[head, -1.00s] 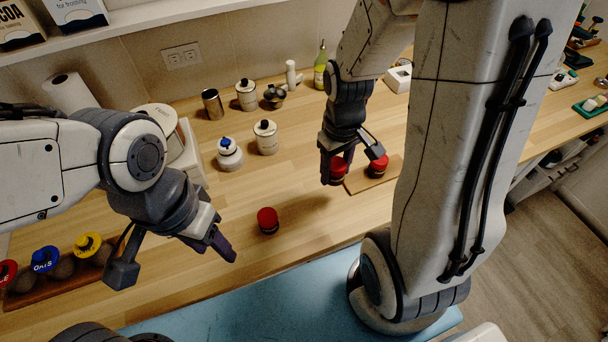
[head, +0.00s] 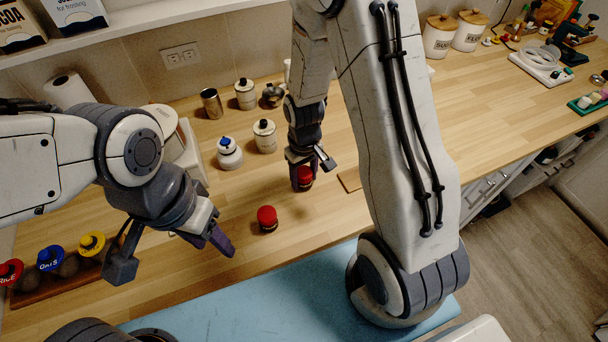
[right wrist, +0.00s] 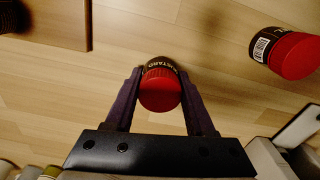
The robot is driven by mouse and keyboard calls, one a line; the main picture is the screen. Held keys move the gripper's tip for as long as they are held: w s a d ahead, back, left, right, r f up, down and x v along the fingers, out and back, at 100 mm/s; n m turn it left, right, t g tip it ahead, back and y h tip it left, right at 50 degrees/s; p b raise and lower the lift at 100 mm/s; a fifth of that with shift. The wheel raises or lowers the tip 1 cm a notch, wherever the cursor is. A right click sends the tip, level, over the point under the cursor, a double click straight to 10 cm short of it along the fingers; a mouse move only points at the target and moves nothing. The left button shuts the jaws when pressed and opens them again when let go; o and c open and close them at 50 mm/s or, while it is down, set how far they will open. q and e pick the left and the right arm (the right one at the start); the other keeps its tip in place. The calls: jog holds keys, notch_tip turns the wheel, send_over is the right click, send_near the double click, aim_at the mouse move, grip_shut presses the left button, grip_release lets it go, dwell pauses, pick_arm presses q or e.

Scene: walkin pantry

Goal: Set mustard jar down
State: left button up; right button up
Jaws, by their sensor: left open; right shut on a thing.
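The mustard jar has a red lid and a dark label with partly readable lettering. It shows between my right fingers in the head view (head: 305,175) and the right wrist view (right wrist: 160,93). My right gripper (head: 311,171) is shut on it, above or at the wooden counter; I cannot tell whether its base touches the wood. A second red-lidded jar (head: 267,217) stands on the counter nearer the front, and also shows in the right wrist view (right wrist: 287,53). My left gripper (head: 172,254) is open and empty at the front left.
A small wooden board (head: 349,180) lies right of the held jar, mostly hidden by my right arm. A rack of jars with coloured lids (head: 50,285) is at the left.

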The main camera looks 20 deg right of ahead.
aim_at(304, 172)
jog(key=shift+f, duration=0.2)
jog(key=o, duration=1.3)
notch_tip(304, 172, up, 12)
jog(key=shift+r+b, duration=0.1)
jog(key=shift+b, duration=0.4)
jog(key=s+a+r+n, duration=0.1)
jog(key=s+a+r, duration=0.1)
jog(key=s+a, duration=0.2)
jog(key=s+a+r+n, duration=0.2)
jog(key=s+a, duration=0.2)
jog(key=s, duration=0.4)
jog(key=s+a+r+n+y, duration=0.1)
jog(key=s+a+r+n, duration=0.1)
jog(key=s+a, duration=0.2)
jog(key=shift+s+a, duration=0.25)
jog(key=shift+s, duration=0.85)
